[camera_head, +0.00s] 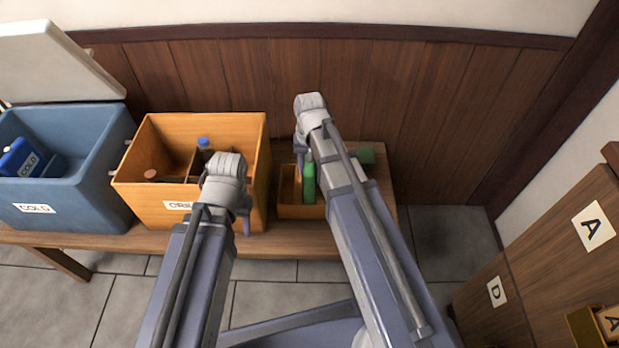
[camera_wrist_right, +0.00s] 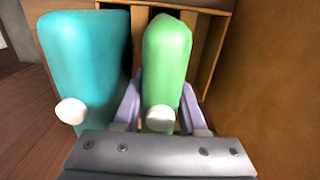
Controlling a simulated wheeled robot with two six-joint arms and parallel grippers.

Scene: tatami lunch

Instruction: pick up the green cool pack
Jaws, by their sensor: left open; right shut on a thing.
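The green cool pack (camera_wrist_right: 167,60) is a light green rounded block with a white cap in the right wrist view. My right gripper (camera_wrist_right: 160,90) is shut on it, one finger on each side. In the head view a green upright thing (camera_head: 308,183), likely the same pack, shows at the small wooden box (camera_head: 300,212), partly beside my right arm. Whether its base touches the box floor is hidden. My left gripper (camera_head: 246,220) is open, in front of the orange crate's right part; its fingers show only partly.
A teal capped block (camera_wrist_right: 85,60) stands close left of the green one. The orange crate (camera_head: 225,217) holds bottles. The blue cooler (camera_head: 75,205), lid open, holds a blue pack (camera_head: 18,160). A dark green block (camera_head: 366,154) lies on the bench (camera_head: 270,243). Wooden cabinets stand right.

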